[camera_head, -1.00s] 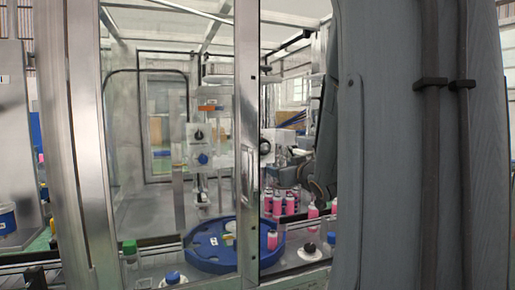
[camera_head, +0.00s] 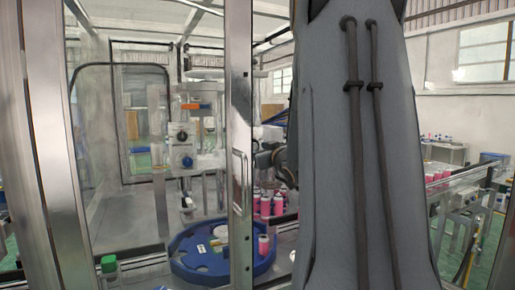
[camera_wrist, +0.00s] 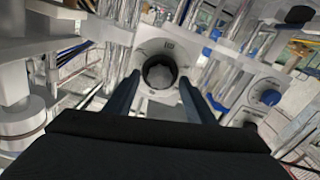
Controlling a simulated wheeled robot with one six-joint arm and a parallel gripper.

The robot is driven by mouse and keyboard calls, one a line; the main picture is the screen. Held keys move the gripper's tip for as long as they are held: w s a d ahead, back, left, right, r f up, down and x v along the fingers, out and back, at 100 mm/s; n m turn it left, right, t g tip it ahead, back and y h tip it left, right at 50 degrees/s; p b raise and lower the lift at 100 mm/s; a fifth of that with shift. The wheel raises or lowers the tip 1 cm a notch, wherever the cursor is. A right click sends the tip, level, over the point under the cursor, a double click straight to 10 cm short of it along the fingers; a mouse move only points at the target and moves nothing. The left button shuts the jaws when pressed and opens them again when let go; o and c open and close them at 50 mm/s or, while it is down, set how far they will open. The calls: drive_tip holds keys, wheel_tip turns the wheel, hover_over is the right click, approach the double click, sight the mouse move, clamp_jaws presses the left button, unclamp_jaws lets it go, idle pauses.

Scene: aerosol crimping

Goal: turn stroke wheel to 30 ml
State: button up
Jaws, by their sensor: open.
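In the wrist view, a round dark wheel (camera_wrist: 160,72) with a pale centre sits on a white panel (camera_wrist: 185,42) with small dark markings around it. The markings are too small to read, so the setting cannot be told. My gripper (camera_wrist: 160,84) is open, with one dark finger on either side of the wheel's lower part. Whether the fingers touch it or reach around it cannot be told. In the head view, my arm and the door frame hide the wheel and my fingertips.
In the head view, a black knob (camera_head: 182,136) and a blue knob (camera_head: 187,161) sit on the machine behind the glass. A blue round tray (camera_head: 190,262) and pink cans (camera_head: 265,206) stand below. A metal door post (camera_head: 239,100) stands left of my arm.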

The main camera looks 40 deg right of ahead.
drive_tip(key=shift+w+d, duration=0.1)
drive_tip(key=shift+w, duration=0.2)
drive_tip(key=c, duration=1.1)
